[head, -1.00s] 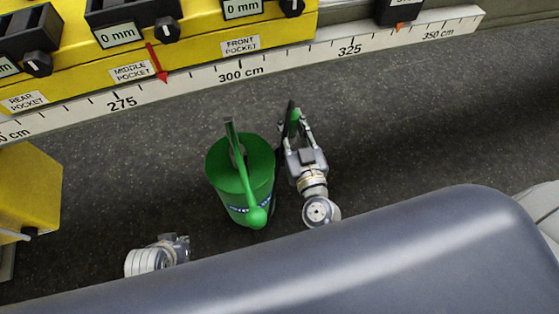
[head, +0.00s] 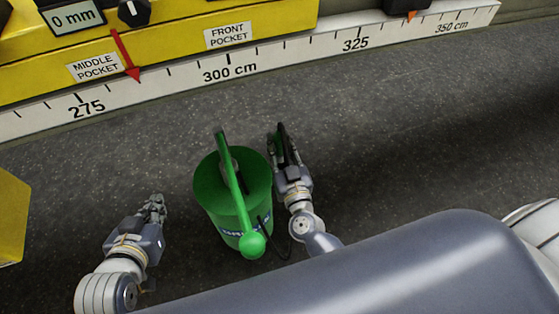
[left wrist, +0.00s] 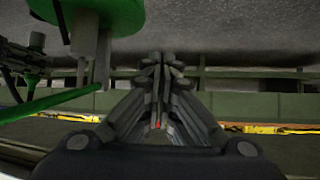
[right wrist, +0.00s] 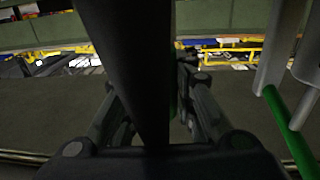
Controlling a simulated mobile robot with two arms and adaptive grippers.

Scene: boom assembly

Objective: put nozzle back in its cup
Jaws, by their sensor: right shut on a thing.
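A green sprayer tank (head: 243,208) with a green bar (head: 228,165) across its top stands in the middle of the head view. My right gripper (head: 280,150) is just right of the tank, shut on the dark nozzle handle (head: 284,138). That handle is the thick dark bar (right wrist: 128,60) between the fingers in the right wrist view. I cannot clearly make out the nozzle's tip or its cup. My left gripper (head: 157,203) is left of the tank, empty; its fingertips meet in the left wrist view (left wrist: 160,62).
A dark hose (head: 283,248) hangs between the tank and my right arm. A white ruler beam (head: 190,83) and a yellow panel (head: 165,45) run along the back. A yellow block (head: 12,215) stands at far left. The grey floor right of my right gripper is clear.

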